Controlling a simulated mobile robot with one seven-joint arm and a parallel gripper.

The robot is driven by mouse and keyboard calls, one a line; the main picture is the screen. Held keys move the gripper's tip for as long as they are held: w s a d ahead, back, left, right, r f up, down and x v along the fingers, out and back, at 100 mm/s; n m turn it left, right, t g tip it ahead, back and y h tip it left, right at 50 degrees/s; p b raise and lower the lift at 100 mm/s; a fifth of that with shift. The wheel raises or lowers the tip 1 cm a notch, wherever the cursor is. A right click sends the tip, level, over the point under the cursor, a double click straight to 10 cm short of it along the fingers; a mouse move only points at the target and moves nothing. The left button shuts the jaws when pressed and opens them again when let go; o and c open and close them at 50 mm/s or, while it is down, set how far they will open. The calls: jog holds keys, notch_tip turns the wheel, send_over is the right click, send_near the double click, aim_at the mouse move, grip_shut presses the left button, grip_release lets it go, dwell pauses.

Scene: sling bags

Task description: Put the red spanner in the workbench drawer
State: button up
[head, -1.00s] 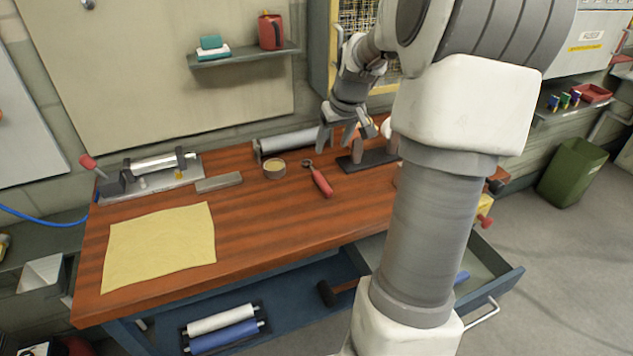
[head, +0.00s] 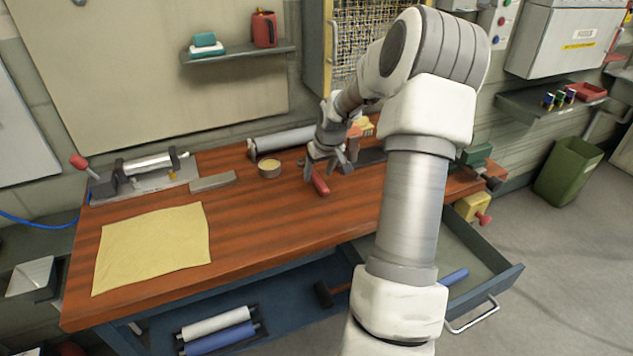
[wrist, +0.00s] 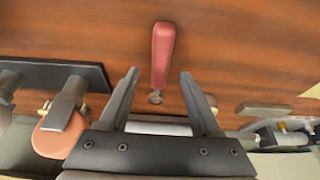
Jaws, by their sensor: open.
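The red spanner (wrist: 162,55) lies on the wooden workbench top, its red handle between and beyond my fingertips in the wrist view and its grey end nearer my gripper. In the head view the handle of the spanner (head: 321,184) shows just below my gripper, which hides the grey end. My gripper (head: 328,163) is open and empty, above the spanner; its two fingers (wrist: 159,75) stand apart either side of it in the wrist view. The workbench drawer (head: 506,274) is pulled out at the front right, partly hidden by my arm. A blue thing lies in it.
On the bench are a round tin (head: 269,168), a grey block (head: 212,181), a yellow cloth (head: 152,247) and a clamp device (head: 140,178). A dark stand lies right of the spanner. The bench's front middle is clear.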

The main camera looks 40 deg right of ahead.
jog(key=shift+x, duration=1.2)
grip_shut()
